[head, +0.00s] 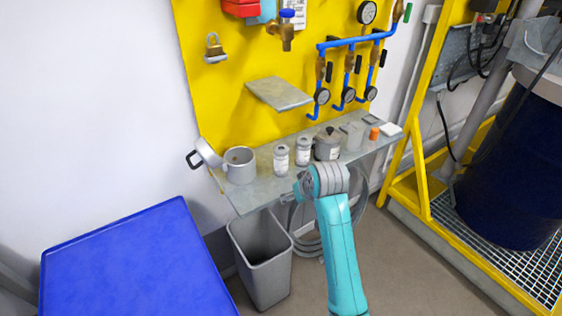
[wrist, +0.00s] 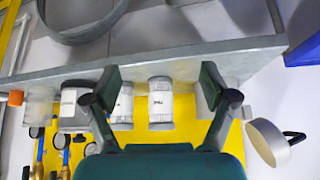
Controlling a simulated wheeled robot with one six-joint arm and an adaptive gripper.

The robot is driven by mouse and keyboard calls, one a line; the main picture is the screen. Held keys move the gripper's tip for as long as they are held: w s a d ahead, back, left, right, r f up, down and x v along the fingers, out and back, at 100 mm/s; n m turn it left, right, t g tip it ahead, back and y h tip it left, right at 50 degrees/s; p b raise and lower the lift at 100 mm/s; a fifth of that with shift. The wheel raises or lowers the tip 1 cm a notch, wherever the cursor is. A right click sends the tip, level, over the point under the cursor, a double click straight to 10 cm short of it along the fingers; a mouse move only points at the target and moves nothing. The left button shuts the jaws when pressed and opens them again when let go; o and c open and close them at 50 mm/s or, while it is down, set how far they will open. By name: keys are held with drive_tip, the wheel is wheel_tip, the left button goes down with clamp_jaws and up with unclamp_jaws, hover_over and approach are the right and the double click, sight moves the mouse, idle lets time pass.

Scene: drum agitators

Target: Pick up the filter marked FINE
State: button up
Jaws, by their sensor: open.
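Two small white-labelled filter canisters stand side by side on the grey shelf, the left one (head: 281,160) and the right one (head: 303,152) in the head view. In the wrist view, which is upside down, one canister (wrist: 160,112) sits between my fingers; its tiny label seems to read FINE. The other canister (wrist: 123,108) is partly hidden by my left-hand finger, and its label is not readable. My gripper (wrist: 160,92) is open and empty, its fingers spread either side of the middle canister, with no visible contact. In the head view my wrist hides the fingers.
The shelf (head: 245,196) also holds a metal mug (head: 239,166), a lidded dark pot (head: 328,144) and an orange-capped item (head: 374,133). A small pan (wrist: 268,142) hangs at the shelf's end. A smaller ledge (head: 278,93) juts out above. A grey bin (head: 264,272) stands below.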

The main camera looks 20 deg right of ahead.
sight(281, 149)
wheel_tip(281, 149, up, 7)
drive_tip(key=w, duration=0.3)
drive_tip(key=shift+g, duration=0.4)
drive_tip(key=w, duration=0.9)
drive_tip(key=shift+a+r, duration=0.2)
drive_tip(key=shift+a, duration=0.15)
drive_tip(key=shift+w+a, duration=0.15)
drive_tip(key=shift+w, duration=0.95)
drive_tip(key=shift+x, duration=1.1)
drive_tip(key=shift+w+f, duration=0.35)
drive_tip(key=shift+f, duration=0.05)
drive_tip(key=c, duration=1.3)
